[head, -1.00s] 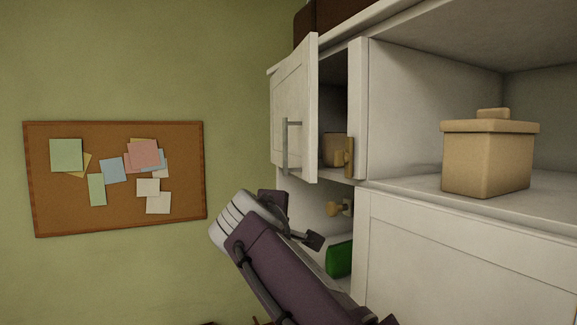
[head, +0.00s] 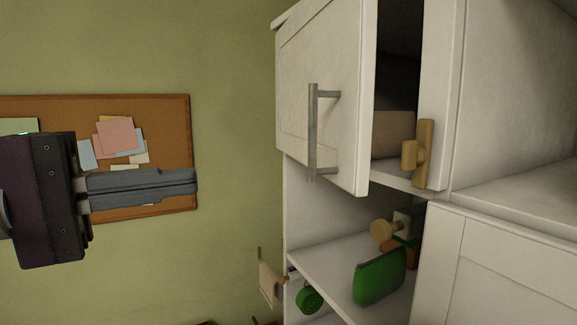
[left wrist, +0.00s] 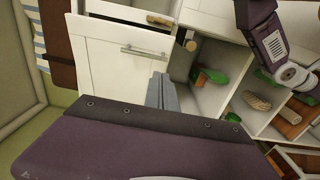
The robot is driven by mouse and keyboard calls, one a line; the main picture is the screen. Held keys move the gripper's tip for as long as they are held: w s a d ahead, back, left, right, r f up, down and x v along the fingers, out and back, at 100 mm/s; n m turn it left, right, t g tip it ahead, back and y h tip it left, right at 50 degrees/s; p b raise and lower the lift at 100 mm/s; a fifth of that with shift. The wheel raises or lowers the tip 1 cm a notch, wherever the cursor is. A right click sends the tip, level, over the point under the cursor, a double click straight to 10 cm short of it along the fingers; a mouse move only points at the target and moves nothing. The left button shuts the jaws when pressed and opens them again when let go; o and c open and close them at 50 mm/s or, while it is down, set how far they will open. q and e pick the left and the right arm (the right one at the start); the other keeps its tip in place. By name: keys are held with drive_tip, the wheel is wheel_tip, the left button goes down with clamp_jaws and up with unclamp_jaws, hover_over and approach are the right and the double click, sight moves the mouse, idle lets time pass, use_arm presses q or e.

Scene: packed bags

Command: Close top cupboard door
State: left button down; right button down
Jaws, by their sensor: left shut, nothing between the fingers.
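The top cupboard door (head: 325,95) is white with a grey vertical bar handle (head: 313,132). It stands partly open, swung out to the left, with a dark gap between it and the frame. Inside the gap a beige thing (head: 392,133) is partly hidden. My left gripper (head: 195,182) is shut and empty, pointing right, to the left of the door and apart from it in the head view. In the left wrist view its fingers (left wrist: 162,78) appear below the door (left wrist: 113,62) and its handle (left wrist: 146,52). My right gripper is not clearly shown.
A wooden knob (head: 417,155) is on the frame beside the gap. The open shelf below holds a green bag (head: 380,275) and other items. A corkboard (head: 180,140) with notes hangs on the left wall. Part of my other arm (left wrist: 270,40) shows in the wrist view.

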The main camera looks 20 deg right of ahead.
use_arm(q)
drive_tip(key=d+p, duration=0.1)
drive_tip(key=d, duration=0.2)
drive_tip(key=p, duration=0.4)
approach(343, 168)
drive_tip(key=shift+w+d+r, duration=0.15)
drive_tip(key=shift+w+d, duration=0.75)
drive_tip(key=shift+d, duration=0.2)
drive_tip(key=d, duration=0.3)
drive_tip(key=s+d, duration=0.1)
drive_tip(key=d, duration=0.3)
drive_tip(key=shift+s+d, duration=0.2)
drive_tip(key=shift+d, duration=0.05)
drive_tip(key=shift+w+d, duration=0.15)
drive_tip(key=shift+w, duration=0.05)
